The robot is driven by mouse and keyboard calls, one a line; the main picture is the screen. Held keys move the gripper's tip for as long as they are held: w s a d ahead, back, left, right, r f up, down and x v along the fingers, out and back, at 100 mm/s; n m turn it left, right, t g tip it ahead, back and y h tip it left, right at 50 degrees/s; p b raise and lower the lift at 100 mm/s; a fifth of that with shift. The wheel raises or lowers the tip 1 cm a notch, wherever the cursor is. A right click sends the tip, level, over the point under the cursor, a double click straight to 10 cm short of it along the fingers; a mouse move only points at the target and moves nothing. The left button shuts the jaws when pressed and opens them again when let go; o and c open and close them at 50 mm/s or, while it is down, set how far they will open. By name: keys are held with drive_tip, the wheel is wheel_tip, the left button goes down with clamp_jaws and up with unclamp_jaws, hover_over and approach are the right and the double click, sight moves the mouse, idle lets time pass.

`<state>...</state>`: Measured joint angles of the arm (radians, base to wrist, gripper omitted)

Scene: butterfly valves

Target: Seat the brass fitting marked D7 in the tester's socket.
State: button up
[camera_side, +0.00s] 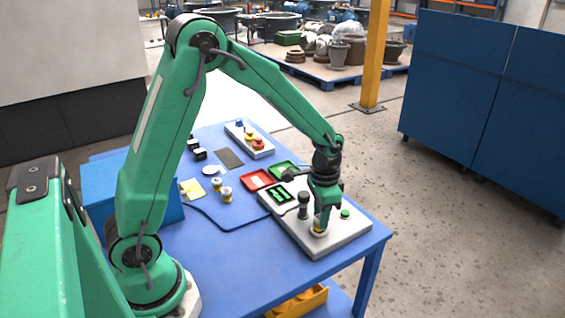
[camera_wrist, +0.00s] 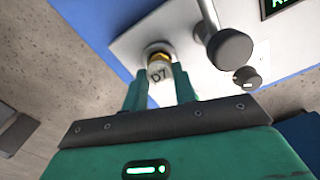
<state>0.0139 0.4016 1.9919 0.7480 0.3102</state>
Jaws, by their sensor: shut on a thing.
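The brass fitting marked D7 (camera_wrist: 160,73) is between my gripper's fingers in the wrist view, its pale labelled end facing the camera. My gripper (camera_side: 321,218) is shut on it and points down over the front of the tester (camera_side: 330,243). The fitting's brass part lines up with the round, pale-rimmed socket (camera_wrist: 153,48) on the tester's top. I cannot tell how deep it sits in the socket. In the side view the fingers hide most of the fitting.
A black-knobbed lever (camera_wrist: 229,48) stands close beside the socket. The tester also has a green display (camera_side: 279,194) and a green button (camera_side: 345,213). Two other fittings (camera_side: 226,195) stand on the blue mat. A red tray (camera_side: 257,180) and green tray (camera_side: 283,169) lie behind the tester.

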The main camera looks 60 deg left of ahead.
drive_tip(key=shift+f, duration=0.45)
idle(1.2)
drive_tip(key=o, duration=1.5)
drive_tip(key=shift+r, duration=0.1)
drive_tip(key=shift+r, duration=3.65)
